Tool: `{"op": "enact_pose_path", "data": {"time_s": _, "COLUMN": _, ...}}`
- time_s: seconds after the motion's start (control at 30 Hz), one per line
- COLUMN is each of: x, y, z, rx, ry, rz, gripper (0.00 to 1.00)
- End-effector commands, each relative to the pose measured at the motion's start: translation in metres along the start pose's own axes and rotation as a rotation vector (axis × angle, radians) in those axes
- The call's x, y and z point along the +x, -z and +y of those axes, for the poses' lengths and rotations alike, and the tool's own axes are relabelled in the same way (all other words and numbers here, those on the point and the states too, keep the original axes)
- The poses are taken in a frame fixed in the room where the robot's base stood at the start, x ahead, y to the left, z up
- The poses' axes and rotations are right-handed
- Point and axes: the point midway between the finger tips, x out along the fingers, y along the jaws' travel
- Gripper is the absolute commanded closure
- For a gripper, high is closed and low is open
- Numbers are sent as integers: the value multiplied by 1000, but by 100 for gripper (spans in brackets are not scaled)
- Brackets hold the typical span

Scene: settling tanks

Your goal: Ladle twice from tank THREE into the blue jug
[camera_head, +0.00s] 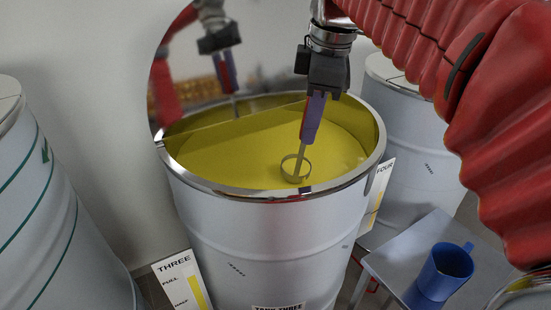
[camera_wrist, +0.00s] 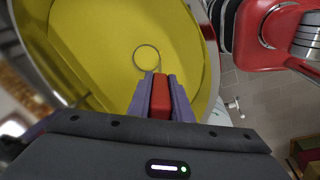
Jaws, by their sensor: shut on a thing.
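Tank THREE (camera_head: 255,235) is a pale drum with a raised shiny lid (camera_head: 190,90) and yellow liquid (camera_head: 230,155) inside. My gripper (camera_head: 312,120) is over the tank opening, its purple fingers shut on the red handle of a ladle (camera_head: 294,168). The ladle hangs down with its round cup at the liquid; I see its rim, with yellow inside, but cannot tell how deep it sits. In the wrist view the ladle's red handle (camera_wrist: 160,97) is between the fingers, and its ring lies against the yellow. The blue jug (camera_head: 447,265) stands upright, lower right.
The jug stands on a small grey table (camera_head: 400,250) right of the tank. Level gauges marked THREE (camera_head: 175,268) and FOUR (camera_head: 384,180) stand by the drums. Another drum (camera_head: 420,130) is behind on the right, and one (camera_head: 50,220) with green lines is on the left.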

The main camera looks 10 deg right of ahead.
Motion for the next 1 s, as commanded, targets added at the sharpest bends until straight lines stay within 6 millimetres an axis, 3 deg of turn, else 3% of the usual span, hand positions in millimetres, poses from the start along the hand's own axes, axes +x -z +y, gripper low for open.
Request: {"op": "enact_pose_path", "data": {"time_s": 1.0, "x": -42, "y": 5, "z": 7, "rx": 1, "ry": -1, "rz": 0, "gripper": 100}}
